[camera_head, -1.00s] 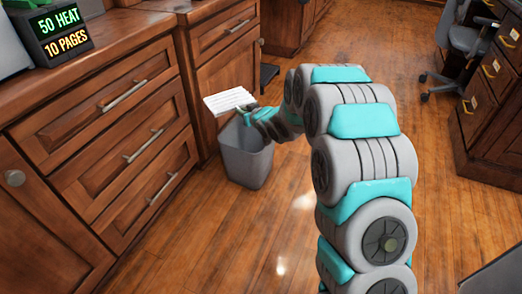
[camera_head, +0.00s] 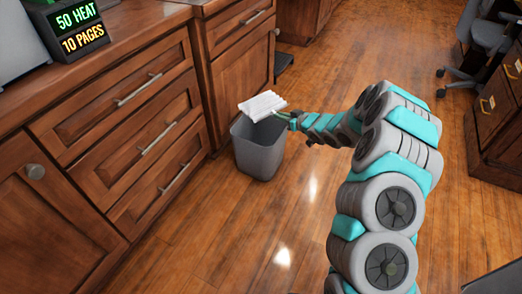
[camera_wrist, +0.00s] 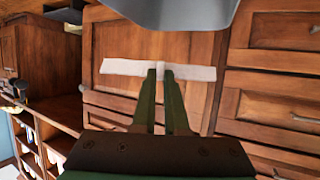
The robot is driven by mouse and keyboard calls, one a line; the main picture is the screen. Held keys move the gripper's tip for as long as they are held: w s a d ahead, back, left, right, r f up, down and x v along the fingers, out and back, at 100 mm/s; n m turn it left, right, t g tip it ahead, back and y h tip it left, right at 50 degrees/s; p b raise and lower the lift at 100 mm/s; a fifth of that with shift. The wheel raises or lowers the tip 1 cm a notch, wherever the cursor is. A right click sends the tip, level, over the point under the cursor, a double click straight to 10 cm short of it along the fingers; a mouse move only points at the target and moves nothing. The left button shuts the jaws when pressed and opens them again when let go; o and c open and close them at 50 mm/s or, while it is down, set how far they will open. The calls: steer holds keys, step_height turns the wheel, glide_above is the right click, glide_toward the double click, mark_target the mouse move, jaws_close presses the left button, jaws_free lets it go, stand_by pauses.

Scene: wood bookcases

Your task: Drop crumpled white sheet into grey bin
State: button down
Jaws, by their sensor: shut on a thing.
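The crumpled white sheet (camera_head: 262,106) is a pale, ridged piece held over the mouth of the grey bin (camera_head: 258,158). The bin stands upright on the floor against the wooden cabinets. My gripper (camera_head: 284,116) reaches in from the right and is shut on the sheet's edge. In the wrist view the sheet (camera_wrist: 120,68) lies as a thin white strip across the tips of my gripper (camera_wrist: 160,70). Part of the bin (camera_wrist: 185,8) shows as a grey shape at the top of the wrist view.
Wooden drawers (camera_head: 150,125) and a counter line the left side. A display (camera_head: 75,28) reading "50 HEAT" and "10 PAGES" sits on the counter. An office chair (camera_head: 480,45) and a desk stand at the right. The floor (camera_head: 240,225) in front of the bin is clear.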

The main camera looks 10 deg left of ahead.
step_height(320, 180, down, 4)
steer(key=shift+f+b, duration=0.1)
steer(key=shift+b, duration=1)
steer(key=c, duration=0.9)
jaws_free()
steer(key=shift+o, duration=0.2)
steer(key=v, duration=0.7)
steer(key=shift+s+d, duration=0.25)
steer(key=shift+r, duration=0.25)
